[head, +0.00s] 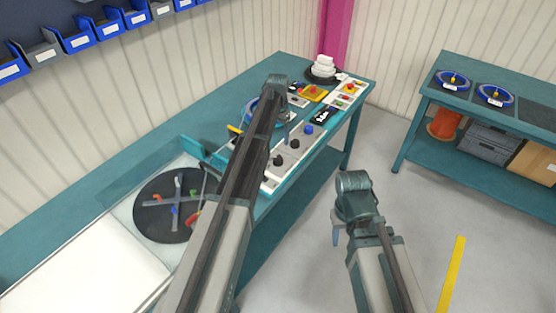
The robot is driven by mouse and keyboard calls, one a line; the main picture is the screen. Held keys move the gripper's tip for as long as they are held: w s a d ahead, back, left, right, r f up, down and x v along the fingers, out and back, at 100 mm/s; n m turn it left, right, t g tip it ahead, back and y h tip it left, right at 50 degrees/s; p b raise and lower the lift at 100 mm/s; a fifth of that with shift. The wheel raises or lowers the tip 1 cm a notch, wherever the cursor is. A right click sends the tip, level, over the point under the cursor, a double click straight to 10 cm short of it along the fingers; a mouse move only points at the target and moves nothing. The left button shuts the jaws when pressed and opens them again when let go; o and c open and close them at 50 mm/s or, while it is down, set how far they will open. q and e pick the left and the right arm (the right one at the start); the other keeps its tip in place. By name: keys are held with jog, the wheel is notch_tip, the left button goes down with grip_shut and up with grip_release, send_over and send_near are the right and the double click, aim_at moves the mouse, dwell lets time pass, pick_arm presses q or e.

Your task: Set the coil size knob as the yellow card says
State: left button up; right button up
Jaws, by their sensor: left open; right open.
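A white control panel (318,133) runs along the bench's front edge. It carries a black knob (278,160), a second black knob (295,143) and a blue knob (308,129). Their labels and pointer marks are too small to read, so I cannot tell which is the coil size knob. My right gripper (337,235) is open and empty over the floor.
A dark round turntable (150,214) with a grey cross sits at the near left of the teal bench (140,165). A small dark display (327,115) and a white stack (323,66) stand farther back. Another bench (520,85) with blue reels is at right. Floor between is clear.

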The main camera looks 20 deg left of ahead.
aim_at(278, 158)
pick_arm(q)
notch_tip(278, 158, down, 12)
jog(key=b, duration=1.1)
jog(key=shift+r, duration=0.1)
grip_shut()
